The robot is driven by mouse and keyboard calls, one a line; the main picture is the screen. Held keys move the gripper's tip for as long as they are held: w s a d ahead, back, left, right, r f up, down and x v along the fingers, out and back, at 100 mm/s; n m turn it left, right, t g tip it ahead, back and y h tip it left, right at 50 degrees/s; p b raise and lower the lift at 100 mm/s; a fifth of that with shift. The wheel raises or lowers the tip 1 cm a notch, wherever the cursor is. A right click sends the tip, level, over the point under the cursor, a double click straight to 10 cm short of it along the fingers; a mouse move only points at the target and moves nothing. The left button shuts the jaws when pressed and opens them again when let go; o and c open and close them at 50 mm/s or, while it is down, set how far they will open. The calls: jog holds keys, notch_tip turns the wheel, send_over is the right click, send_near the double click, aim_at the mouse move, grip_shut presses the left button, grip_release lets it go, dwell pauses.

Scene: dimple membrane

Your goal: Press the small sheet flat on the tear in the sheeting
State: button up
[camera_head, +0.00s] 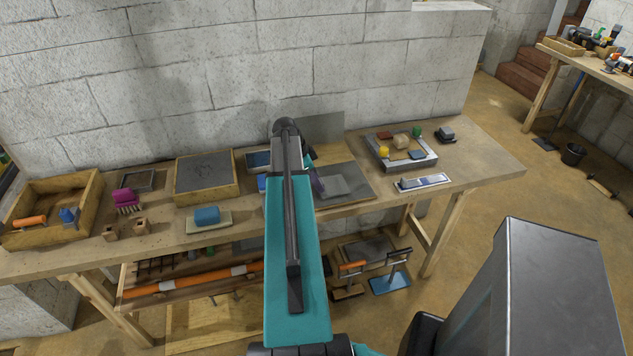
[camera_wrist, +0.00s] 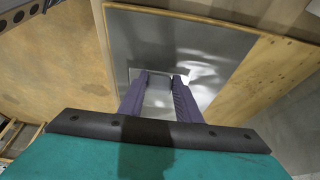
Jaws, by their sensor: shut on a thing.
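The grey sheeting (camera_head: 352,172) covers a wooden board on the bench, right of my arm. It fills much of the wrist view (camera_wrist: 150,35), with glossy highlights on it. My gripper (camera_wrist: 159,77) has purple fingers over the sheeting, with a narrow gap between them. It is shut on the small sheet (camera_wrist: 159,97), a pale grey piece between the fingers, low over the sheeting or touching it; I cannot tell which. In the head view my gripper (camera_head: 317,184) is partly behind my arm. The tear is not clearly visible.
A grey tray (camera_head: 428,160) with several small blocks stands right of the board. A strip with a blue end (camera_head: 422,181) lies before it. Left are a framed dark slab (camera_head: 207,175), a blue sponge-like block (camera_head: 207,215) and a wooden box (camera_head: 90,193). A wall backs the bench.

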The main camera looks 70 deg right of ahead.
jog(key=shift+f, duration=0.25)
jog(key=o, duration=1.1)
jog(key=shift+r, duration=0.1)
jog(key=b+v, duration=0.3)
jog(key=v, duration=1)
jog(key=shift+a+r+b, duration=0.15)
jog(key=shift+r+b, duration=0.15)
jog(key=shift+w, duration=0.1)
